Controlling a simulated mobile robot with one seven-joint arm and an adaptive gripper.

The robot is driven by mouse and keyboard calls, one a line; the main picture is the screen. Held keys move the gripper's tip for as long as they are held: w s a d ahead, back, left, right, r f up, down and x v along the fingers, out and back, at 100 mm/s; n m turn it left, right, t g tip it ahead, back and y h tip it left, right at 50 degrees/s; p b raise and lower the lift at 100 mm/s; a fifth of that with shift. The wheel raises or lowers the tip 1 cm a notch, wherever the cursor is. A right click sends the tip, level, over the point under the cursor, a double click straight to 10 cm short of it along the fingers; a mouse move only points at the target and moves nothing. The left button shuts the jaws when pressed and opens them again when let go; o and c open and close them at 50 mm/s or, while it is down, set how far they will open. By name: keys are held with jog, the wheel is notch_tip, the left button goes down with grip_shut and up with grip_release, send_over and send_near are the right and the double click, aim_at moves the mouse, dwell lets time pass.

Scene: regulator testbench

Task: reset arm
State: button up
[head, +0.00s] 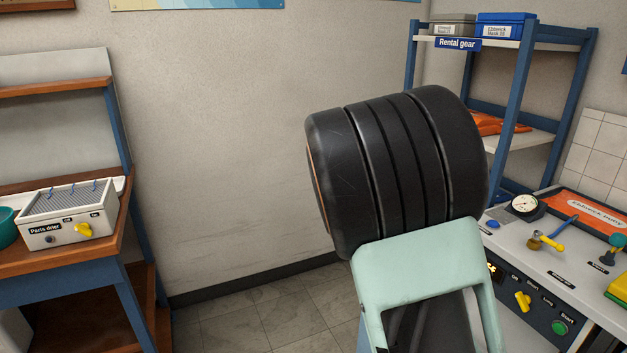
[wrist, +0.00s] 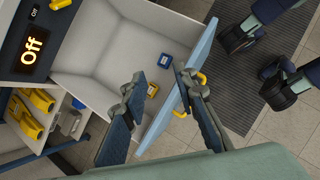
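My arm fills the middle of the head view, and my gripper is out of sight there. In the wrist view my gripper (wrist: 158,77) has its two dark fingers spread well apart, with nothing between them held. An open drawer (wrist: 105,62) with a pale inside lies beyond the fingers. Its blue front panel (wrist: 204,50) has a yellow handle (wrist: 202,79) close by the right finger in the picture. The left finger shows against the drawer's inside. I cannot tell whether either finger touches the drawer.
A test bench (head: 590,291) with a gauge (head: 524,204) and knobs stands at right, before blue shelving (head: 522,80). A wooden bench (head: 75,262) with a drier (head: 68,216) stands at left. Tiled floor (head: 240,324) lies between. A dark mat (wrist: 262,112) lies beyond the drawer.

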jog(key=s+d+r+m+t+y+p, duration=0.1)
jog(key=s+d+r+m+t+y, duration=0.15)
jog(key=r+m, duration=0.35)
jog(key=s+d+r+m+t+y, duration=0.1)
jog(key=d+r+m+t+y, duration=0.1)
jog(key=d+r+m+y, duration=0.3)
jog(key=s+a+f+m+t+b, duration=0.1)
jog(key=s+a+b, duration=0.2)
jog(key=s+a, duration=0.35)
jog(key=s+a+f+m+t+b, duration=0.1)
jog(key=s+a+t+b, duration=0.2)
jog(key=a, duration=0.6)
notch_tip(320, 180, up, 26)
jog(key=s+g+p, duration=0.1)
jog(key=p, duration=2.5)
jog(key=shift+s+h, duration=0.15)
jog(key=shift+h, duration=0.3)
jog(key=shift+g, duration=0.25)
